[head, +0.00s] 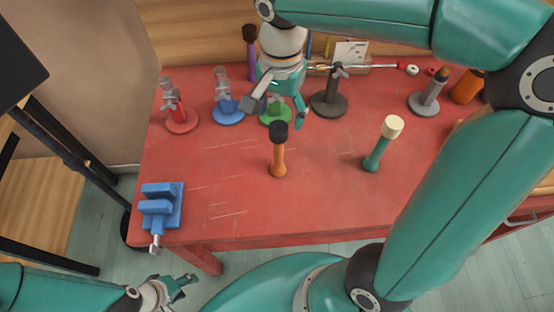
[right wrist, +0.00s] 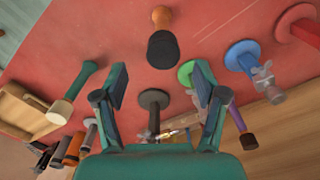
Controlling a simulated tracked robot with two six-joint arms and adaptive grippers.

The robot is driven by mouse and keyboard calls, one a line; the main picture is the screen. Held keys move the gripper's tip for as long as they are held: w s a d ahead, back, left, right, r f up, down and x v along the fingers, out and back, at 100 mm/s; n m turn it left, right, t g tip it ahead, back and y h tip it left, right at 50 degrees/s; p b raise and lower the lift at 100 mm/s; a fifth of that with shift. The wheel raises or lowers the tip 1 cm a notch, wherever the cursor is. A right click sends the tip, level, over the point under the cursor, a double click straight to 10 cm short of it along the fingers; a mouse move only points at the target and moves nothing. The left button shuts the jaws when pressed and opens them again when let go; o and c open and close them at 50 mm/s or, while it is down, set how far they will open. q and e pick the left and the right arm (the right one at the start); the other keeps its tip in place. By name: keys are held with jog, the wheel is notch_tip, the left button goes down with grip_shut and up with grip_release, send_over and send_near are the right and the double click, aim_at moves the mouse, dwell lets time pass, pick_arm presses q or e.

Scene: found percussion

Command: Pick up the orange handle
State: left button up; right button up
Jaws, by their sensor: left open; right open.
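The orange handle (head: 279,160) stands upright on the red table, with a black cap on top. In the right wrist view the orange handle (right wrist: 162,17) is at the top centre, its black cap towards me, beyond my fingertips. My right gripper (head: 276,109) is open and empty. In the head view it shows just behind the handle, apart from it, partly hiding a green-based stand. Its two spread fingers also show in the right wrist view (right wrist: 160,80). My left gripper (head: 186,287) is open and empty, low at the left, off the table's front edge.
A green handle with a cream cap (head: 378,150) stands to the right. Behind are stands with red (head: 181,122), blue (head: 228,113) and dark (head: 328,104) bases. A blue vise (head: 160,202) sits at the front left corner. The red table (head: 240,205) is clear in front.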

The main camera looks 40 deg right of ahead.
aim_at(279, 125)
jog(key=shift+w+f+p, duration=0.15)
jog(key=shift+f+p, duration=0.05)
jog(key=shift+f, duration=1.1)
jog(key=shift+w+f+p, duration=0.15)
jog(key=shift+f, duration=1.15)
grip_shut()
